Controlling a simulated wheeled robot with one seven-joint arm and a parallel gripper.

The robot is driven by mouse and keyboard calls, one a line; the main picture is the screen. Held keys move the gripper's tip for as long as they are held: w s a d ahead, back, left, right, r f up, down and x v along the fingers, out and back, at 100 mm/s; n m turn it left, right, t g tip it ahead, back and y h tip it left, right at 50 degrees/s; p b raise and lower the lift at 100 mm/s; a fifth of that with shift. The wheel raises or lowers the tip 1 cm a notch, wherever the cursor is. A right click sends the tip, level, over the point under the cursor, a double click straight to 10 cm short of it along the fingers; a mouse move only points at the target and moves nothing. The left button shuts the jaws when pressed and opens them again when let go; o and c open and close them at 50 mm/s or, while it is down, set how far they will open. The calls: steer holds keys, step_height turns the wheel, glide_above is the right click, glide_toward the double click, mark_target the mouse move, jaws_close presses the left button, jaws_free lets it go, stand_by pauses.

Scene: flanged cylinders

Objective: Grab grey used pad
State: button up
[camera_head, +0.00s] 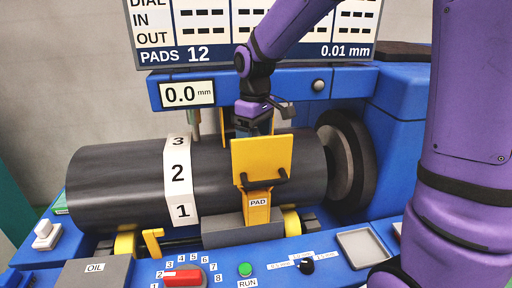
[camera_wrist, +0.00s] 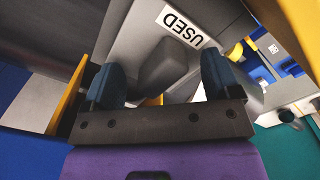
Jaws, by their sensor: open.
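A dark grey block (camera_wrist: 166,66), which looks like the used pad, lies between and beyond my fingers in the wrist view. It is beside a white USED label (camera_wrist: 180,27) on a lighter grey surface. My gripper (camera_wrist: 160,82) is open, with one blue-grey finger on each side of the block's outline; I cannot tell whether either touches it. In the head view my gripper (camera_head: 257,118) points down behind the upright yellow plate (camera_head: 262,158), which hides the fingertips. The grey used pad is not distinguishable there.
A large dark cylinder (camera_head: 115,187) with a numbered white band lies across the blue machine. A yellow holder marked PAD (camera_head: 258,213) stands in front of it. The gauge bar (camera_head: 225,91) reading 0.0 mm and a sign (camera_head: 170,57) are close to my arm.

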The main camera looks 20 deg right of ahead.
mark_target(255, 131)
steer(key=c, duration=1.1)
steer(key=shift+r, duration=2)
